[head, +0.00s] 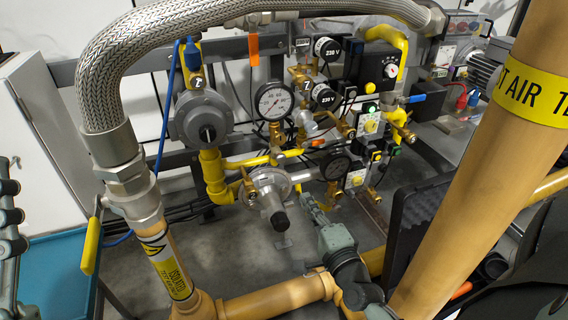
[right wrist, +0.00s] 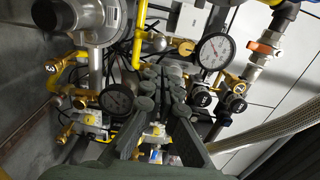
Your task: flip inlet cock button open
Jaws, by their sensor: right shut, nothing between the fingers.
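My right gripper (head: 308,203) points up towards the valve train, shut and empty. Its fingertips are below the dark-faced gauge (head: 335,166) and right of the silver regulator (head: 268,192). In the right wrist view its fingers (right wrist: 160,80) converge in front of the pipework, between the dark gauge (right wrist: 117,101) and the white gauge (right wrist: 214,50). Several small brass cocks show, one left of the regulator (head: 236,190) and one by a yellow pipe (right wrist: 184,47). I cannot tell which bears the inlet cock button. Part of my left gripper (head: 10,215) shows at the left edge; its fingertips are unclear.
A braided hose (head: 105,75) arches over the upper left. A yellow-handled valve (head: 91,246) hangs at the left. A thick tan pipe (head: 470,165) crosses the right side, and a lower tan pipe (head: 275,298) runs along the front. Grey floor shows between.

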